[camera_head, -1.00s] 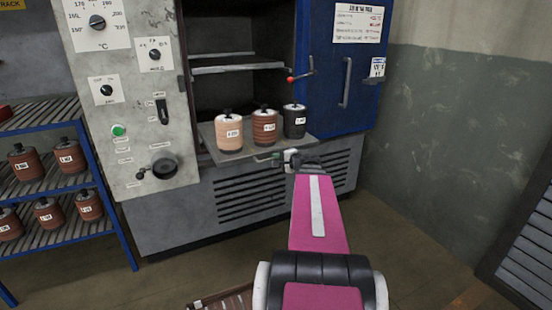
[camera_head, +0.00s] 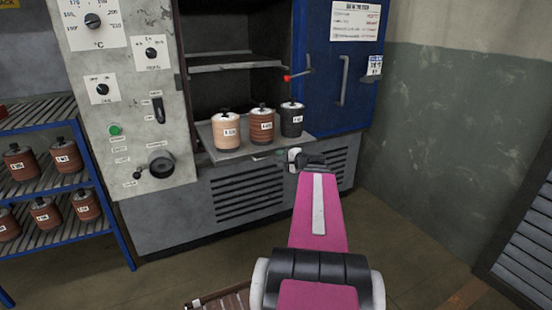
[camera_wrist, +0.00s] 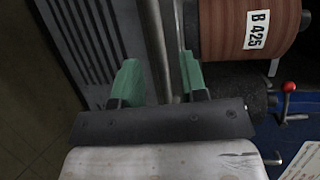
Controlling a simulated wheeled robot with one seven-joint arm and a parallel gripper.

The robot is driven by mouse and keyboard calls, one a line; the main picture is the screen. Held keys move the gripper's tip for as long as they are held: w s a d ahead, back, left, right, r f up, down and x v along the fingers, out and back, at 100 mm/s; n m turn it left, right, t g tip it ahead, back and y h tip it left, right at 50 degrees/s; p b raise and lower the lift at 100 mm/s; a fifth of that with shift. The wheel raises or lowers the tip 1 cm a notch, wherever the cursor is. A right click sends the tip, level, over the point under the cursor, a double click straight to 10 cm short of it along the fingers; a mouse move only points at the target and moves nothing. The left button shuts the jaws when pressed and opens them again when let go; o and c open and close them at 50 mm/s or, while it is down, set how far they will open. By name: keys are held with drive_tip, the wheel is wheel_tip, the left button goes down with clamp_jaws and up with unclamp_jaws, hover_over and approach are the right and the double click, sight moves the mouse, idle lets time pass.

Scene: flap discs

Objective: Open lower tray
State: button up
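The lower tray (camera_head: 205,137) sticks out of the open oven at the front. It carries a pale roll (camera_head: 225,131), a red-brown roll (camera_head: 262,126) and a dark roll (camera_head: 292,121). My gripper (camera_head: 280,154) is at the tray's front edge, towards its right end. In the wrist view my gripper (camera_wrist: 158,85) has its two green fingers apart. A grey bar (camera_wrist: 153,40), apparently the tray's handle, runs between them, with gaps visible on both sides. The tray's edge and a roll labelled B 425 (camera_wrist: 250,28) lie to the right.
An upper rack (camera_head: 235,68) is inside the oven. The blue door (camera_head: 340,85) stands open on the right, with a red-knobbed latch (camera_head: 288,78). A control panel (camera_head: 125,120) is left of the opening. A blue shelf (camera_head: 60,180) with several rolls stands far left. Floor in front is mostly clear.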

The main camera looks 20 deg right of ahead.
drive_tip(key=v, duration=0.7)
idle(0.4)
drive_tip(key=s+a+f+n+g+h, duration=0.2)
drive_tip(key=a+f+n+g+h, duration=0.1)
drive_tip(key=a+f+n+g, duration=0.4)
drive_tip(key=s+a+f+n+g+h, duration=0.3)
drive_tip(key=a+f+n+g, duration=0.4)
drive_tip(key=a+f, duration=0.7)
drive_tip(key=shift+s+a+h, duration=0.3)
drive_tip(key=shift+a, duration=3.5)
drive_tip(key=shift+o, duration=0.3)
